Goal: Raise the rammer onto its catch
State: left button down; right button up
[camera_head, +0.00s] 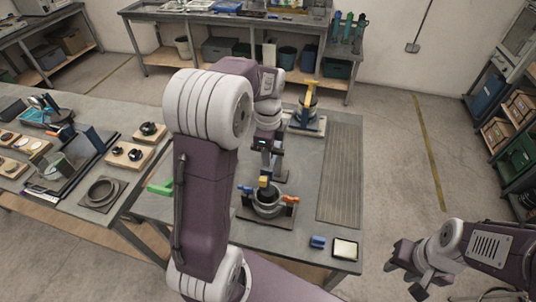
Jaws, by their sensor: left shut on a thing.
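The rammer stands on the table in a round grey pot-like fixture (268,207) on a dark base. Its yellow top (264,181) shows above the ring. My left gripper (264,176) reaches down from above and is shut at this yellow top; its fingers are small and partly hidden. An orange piece (292,199) sticks out at the fixture's right side, and a blue piece (246,190) at its left. I cannot tell which part is the catch. My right gripper (406,275) is open and empty, off the table at the lower right.
A second fixture with a yellow handle (309,95) stands farther back on the table. A ribbed mat (341,172) lies on the right. A blue item (317,242) and a small framed pad (345,248) lie at the front edge. My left arm hides part of the table's left side.

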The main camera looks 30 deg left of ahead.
pick_arm(q)
notch_tip(320, 180, up, 8)
jog(key=p, duration=0.6)
jog(key=shift+r, duration=0.2)
jog(key=shift+w+f, duration=0.15)
jog(key=c, duration=1.4)
grip_release()
jog(key=shift+o, duration=0.2)
jog(key=shift+b, duration=0.3)
notch_tip(320, 180, up, 9)
jog(key=b, duration=0.1)
